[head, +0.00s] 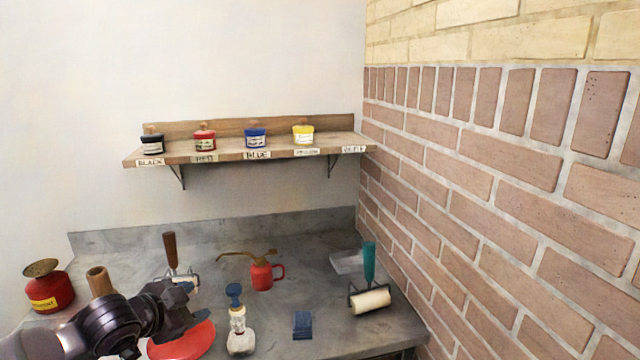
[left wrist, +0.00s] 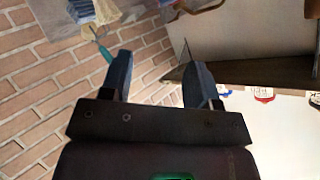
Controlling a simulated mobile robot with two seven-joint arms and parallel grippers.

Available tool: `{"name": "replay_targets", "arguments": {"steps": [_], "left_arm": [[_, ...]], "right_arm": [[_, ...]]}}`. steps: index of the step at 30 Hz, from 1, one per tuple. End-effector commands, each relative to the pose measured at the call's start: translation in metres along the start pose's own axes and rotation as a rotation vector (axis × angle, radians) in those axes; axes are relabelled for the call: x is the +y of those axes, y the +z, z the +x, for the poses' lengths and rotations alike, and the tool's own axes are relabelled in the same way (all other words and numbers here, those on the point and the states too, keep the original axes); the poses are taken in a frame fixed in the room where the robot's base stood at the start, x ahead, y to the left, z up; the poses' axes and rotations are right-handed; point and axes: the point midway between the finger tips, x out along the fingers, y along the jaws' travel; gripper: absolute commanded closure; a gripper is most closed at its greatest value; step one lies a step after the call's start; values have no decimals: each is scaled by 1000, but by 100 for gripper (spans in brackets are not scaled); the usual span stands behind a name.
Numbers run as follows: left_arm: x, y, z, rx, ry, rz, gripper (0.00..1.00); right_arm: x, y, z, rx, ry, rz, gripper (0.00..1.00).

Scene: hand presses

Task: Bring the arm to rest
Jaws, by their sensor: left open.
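My left arm comes in from the lower left of the head view. My left gripper (head: 190,300) hangs over the near left part of the table, in front of a red disc (head: 185,342) that it partly hides. In the left wrist view the two dark fingers (left wrist: 160,80) stand apart with nothing between them, so the gripper is open and empty. That view is turned over, with the brick wall on the left and the shelf on the right. My right gripper is in neither view.
A wooden shelf (head: 225,150) with ink jars hangs behind. A brick wall (head: 500,200) bounds the right.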

Motion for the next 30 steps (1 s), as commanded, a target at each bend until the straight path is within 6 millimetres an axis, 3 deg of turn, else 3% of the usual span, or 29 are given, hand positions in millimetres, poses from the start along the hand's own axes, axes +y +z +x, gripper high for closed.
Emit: {"name": "replay_targets", "arguments": {"steps": [6, 14, 23, 30], "left_arm": [[42, 23, 1, 101, -83, -137, 44], [88, 63, -12, 139, -177, -278, 44], [148, 123, -42, 72, -270, -421, 44], [206, 177, -76, -62, -316, -556, 44]], "right_arm": [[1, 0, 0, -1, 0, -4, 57], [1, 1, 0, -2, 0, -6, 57], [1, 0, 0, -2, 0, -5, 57], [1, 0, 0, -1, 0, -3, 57]]}}
